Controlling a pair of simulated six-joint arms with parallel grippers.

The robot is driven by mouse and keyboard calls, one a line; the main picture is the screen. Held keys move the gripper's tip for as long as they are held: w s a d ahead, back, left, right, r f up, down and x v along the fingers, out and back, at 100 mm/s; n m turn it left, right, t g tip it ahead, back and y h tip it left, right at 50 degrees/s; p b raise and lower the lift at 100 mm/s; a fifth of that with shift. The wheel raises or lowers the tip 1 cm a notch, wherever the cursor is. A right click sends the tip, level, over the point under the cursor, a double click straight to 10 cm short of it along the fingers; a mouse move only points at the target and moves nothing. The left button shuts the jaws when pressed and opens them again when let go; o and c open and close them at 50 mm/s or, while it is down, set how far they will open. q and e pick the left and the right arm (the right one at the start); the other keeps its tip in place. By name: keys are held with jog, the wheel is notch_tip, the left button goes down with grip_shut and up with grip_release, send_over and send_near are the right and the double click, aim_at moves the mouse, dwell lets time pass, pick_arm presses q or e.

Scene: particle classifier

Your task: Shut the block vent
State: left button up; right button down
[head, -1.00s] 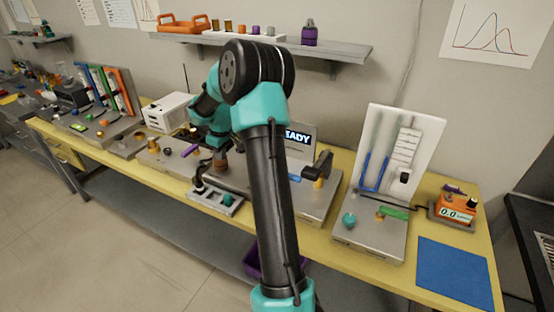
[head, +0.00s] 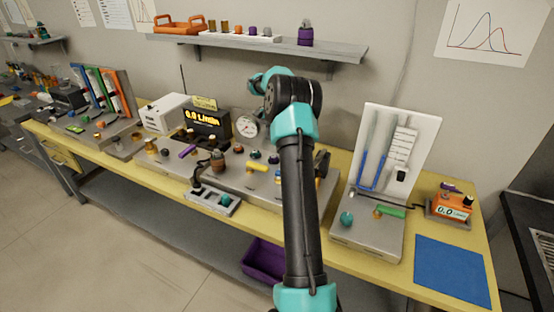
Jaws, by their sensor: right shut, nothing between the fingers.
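I cannot tell for sure which part is the block vent. The grey central block (head: 236,186) on the bench carries several fittings: a purple lever (head: 187,151), a yellow lever (head: 257,166), a brown-copper fitting (head: 218,160) and dark and teal knobs. My right gripper (head: 256,87) is raised at the back, above the round gauge (head: 246,125), and touches none of the levers. It is small and partly hidden by my own wrist; it is shut with nothing in it. My right arm covers part of the block's right end. My left gripper is not in view.
A black display (head: 208,126) with yellow digits stands behind the block. To the right are a white manometer panel (head: 425,128) with a green lever (head: 391,211), an orange meter (head: 452,208) and a blue mat (head: 452,270). A shelf (head: 345,52) hangs above.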

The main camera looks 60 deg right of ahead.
aim_at(257, 168)
jog(key=shift+s+d+m, duration=0.2)
jog(key=shift+s+m, duration=0.05)
jog(key=shift+m, duration=0.05)
jog(key=x, duration=1)
jog(key=shift+a, duration=0.1)
